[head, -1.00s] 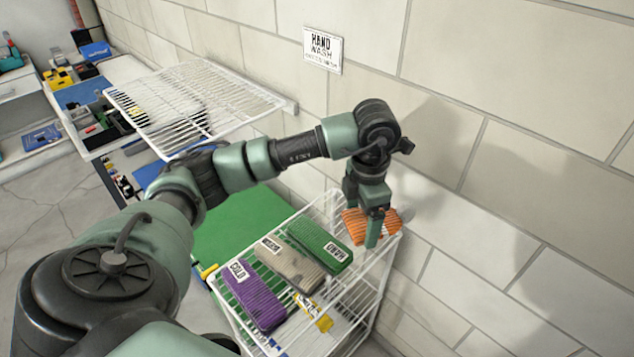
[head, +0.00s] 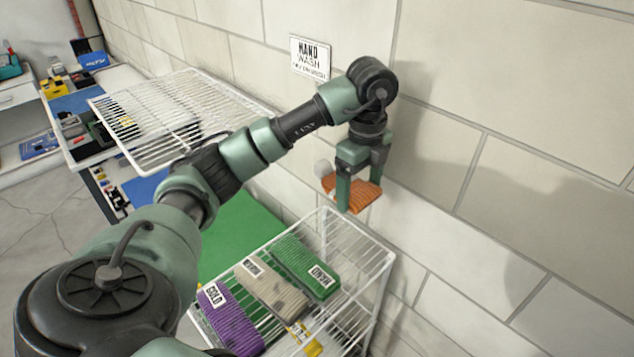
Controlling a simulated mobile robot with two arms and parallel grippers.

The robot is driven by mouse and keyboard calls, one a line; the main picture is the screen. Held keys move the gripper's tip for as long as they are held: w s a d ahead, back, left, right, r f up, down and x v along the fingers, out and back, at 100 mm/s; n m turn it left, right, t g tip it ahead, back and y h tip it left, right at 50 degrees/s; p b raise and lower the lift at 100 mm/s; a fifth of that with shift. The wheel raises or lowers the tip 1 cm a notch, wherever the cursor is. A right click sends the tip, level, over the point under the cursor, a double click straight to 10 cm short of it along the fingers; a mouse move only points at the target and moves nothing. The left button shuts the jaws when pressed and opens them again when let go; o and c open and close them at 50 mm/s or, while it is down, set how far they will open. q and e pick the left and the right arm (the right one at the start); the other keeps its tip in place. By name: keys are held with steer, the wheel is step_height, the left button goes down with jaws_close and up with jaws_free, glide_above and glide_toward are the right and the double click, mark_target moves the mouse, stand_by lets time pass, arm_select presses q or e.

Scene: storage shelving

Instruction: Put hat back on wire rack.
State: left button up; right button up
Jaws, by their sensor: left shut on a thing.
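An orange knitted hat (head: 367,195) with a pale round bobble at its left side is in my left gripper (head: 358,195). The gripper points down and is shut on the hat, its fingers covering part of it. The hat hangs in front of the block wall, above the far end of a white wire rack (head: 352,252). It appears clear of the rack's top. My right gripper is out of view.
Folded green (head: 308,268), beige (head: 272,290) and purple (head: 232,322) knitted items with labels lie on the rack. Its far right end is bare. Another white wire shelf (head: 190,88) is at upper left. The wall is close behind my gripper.

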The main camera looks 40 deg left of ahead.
arm_select(q)
step_height(320, 180, down, 5)
glide_above(351, 254)
step_height(351, 254, down, 9)
step_height(351, 254, down, 5)
steer(key=shift+r+p, duration=0.1)
steer(key=shift+p, duration=0.35)
steer(key=shift+f, duration=0.2)
steer(key=o, duration=1.3)
steer(key=shift+r, duration=0.4)
step_height(351, 254, up, 11)
steer(key=shift+r+b, duration=0.2)
steer(key=shift+b, duration=0.8)
